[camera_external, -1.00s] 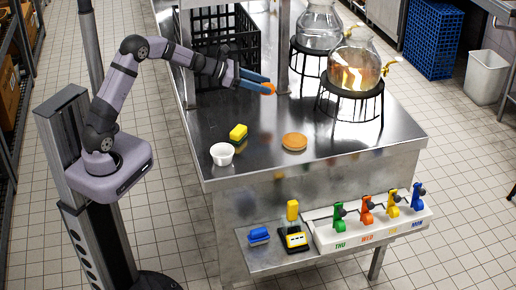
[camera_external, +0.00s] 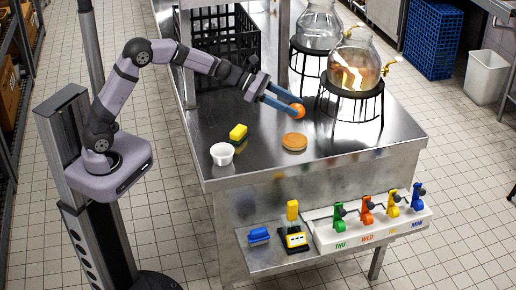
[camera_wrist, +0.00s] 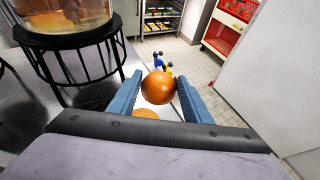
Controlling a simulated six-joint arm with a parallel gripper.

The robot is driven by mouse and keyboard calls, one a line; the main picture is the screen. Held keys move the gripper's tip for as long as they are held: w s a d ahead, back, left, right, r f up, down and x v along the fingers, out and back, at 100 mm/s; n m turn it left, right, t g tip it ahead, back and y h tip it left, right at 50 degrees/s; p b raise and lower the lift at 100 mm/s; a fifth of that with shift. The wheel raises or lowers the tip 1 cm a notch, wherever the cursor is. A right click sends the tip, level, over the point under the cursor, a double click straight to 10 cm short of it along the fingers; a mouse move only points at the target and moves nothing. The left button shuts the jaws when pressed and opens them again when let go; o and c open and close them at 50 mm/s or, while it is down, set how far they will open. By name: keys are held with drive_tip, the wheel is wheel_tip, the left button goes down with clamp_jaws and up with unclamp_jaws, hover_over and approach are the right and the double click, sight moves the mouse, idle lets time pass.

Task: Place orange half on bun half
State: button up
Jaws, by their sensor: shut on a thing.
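The orange half (camera_external: 299,110) is held between the blue fingers of my gripper (camera_external: 294,106), above the steel table. It also shows between the fingertips in the wrist view (camera_wrist: 158,88), with its round side towards the camera. The bun half (camera_external: 294,141) lies flat on the table, just below and slightly left of the orange half in the external view. In the wrist view the bun half (camera_wrist: 145,113) is partly hidden behind my gripper's body and lies beneath the orange half. The orange half and bun half are apart.
A glass dispenser on a black wire stand (camera_external: 350,95) stands close right of my gripper. A black crate (camera_external: 215,35) is behind.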

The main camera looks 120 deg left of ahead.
sight(289, 137)
drive_tip(key=shift+w+d+r, duration=0.2)
drive_tip(key=shift+w+d, duration=0.25)
drive_tip(key=shift+w, duration=0.05)
drive_tip(key=shift+s+a+f+n+y, duration=0.4)
drive_tip(key=shift+s+a+n+y, duration=0.1)
drive_tip(key=shift+a, duration=0.2)
drive_tip(key=shift+s+a+f+n+y, duration=0.4)
drive_tip(key=shift+a+y, duration=0.1)
drive_tip(key=shift+a, duration=0.2)
drive_tip(key=shift+f, duration=4.95)
drive_tip(key=shift+f, duration=0.2)
drive_tip(key=o, duration=1.1)
drive_tip(key=shift+c, duration=0.2)
drive_tip(key=shift+r, duration=0.2)
drive_tip(key=b+v, duration=0.2)
drive_tip(key=v, duration=1)
drive_tip(key=shift+w+r, duration=0.15)
drive_tip(key=shift+r, duration=0.05)
